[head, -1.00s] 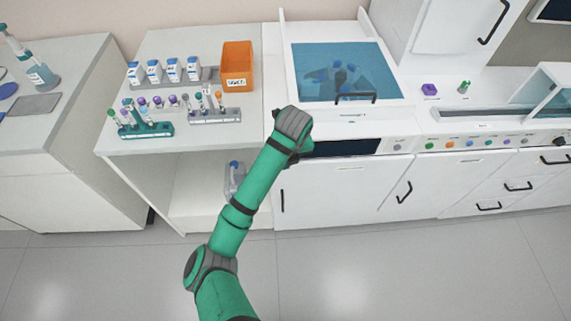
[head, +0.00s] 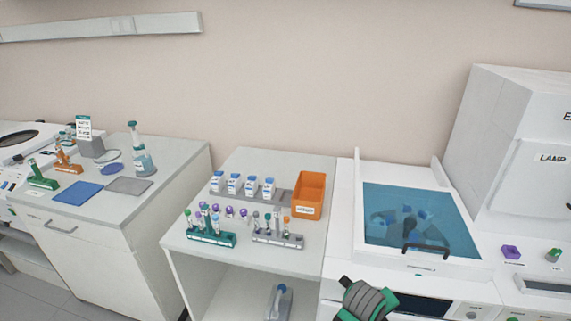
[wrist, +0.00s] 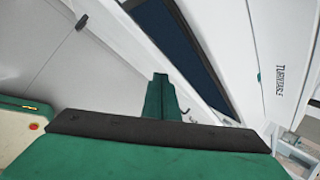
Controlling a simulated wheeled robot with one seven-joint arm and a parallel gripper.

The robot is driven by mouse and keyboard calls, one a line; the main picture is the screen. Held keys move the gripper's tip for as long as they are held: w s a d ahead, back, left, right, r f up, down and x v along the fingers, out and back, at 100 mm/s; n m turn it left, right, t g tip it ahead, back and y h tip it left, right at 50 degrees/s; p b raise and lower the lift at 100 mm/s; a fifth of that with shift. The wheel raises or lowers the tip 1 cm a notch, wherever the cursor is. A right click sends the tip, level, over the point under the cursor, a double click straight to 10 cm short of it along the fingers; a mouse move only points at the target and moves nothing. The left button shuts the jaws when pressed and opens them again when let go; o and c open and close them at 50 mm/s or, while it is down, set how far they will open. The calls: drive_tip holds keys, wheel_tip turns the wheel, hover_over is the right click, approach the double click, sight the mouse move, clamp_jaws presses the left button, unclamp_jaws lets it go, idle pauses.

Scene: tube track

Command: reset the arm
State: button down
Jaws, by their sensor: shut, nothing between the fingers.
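My arm (head: 365,301) shows at the bottom edge of the head view, with only a grey joint and some green parts visible. It is in front of the white machine with the blue window. My gripper (wrist: 160,78) shows in the wrist view as narrow green fingers standing together at the middle of a dark bar. It is shut and empty, and it touches nothing that I can see. My gripper cannot be made out in the head view.
The white machine (head: 345,240) has a blue lid (head: 405,200). Left of it, a bench holds an orange bin (head: 310,193), a green tube rack (head: 212,238), a grey rack (head: 278,239) and several white bottles. A dark panel (wrist: 182,40) and white surfaces show in the wrist view.

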drive_tip(key=s+d+n+t+h, duration=0.4)
drive_tip(key=d+n, duration=0.1)
drive_tip(key=n, duration=0.5)
drive_tip(key=s+a+f+n+t+y, duration=0.2)
drive_tip(key=s+a+n+t+y, duration=0.1)
drive_tip(key=s+a+n, duration=0.55)
drive_tip(key=s+a+f+n+t+y, duration=0.2)
drive_tip(key=s+a+n+t+y, duration=0.1)
drive_tip(key=s+a+n, duration=0.6)
drive_tip(key=s+a+r+n+y, duration=0.1)
drive_tip(key=s+a+r+n, duration=0.1)
drive_tip(key=s+a, duration=0.4)
drive_tip(key=s+a+r+n+t+y, duration=0.1)
drive_tip(key=s+a+r, duration=0.4)
drive_tip(key=s+a, duration=0.2)
drive_tip(key=shift+s+a+n+t+y, duration=0.3)
drive_tip(key=shift+a+n+y, duration=0.1)
drive_tip(key=shift+a, duration=0.3)
drive_tip(key=shift+d, duration=0.15)
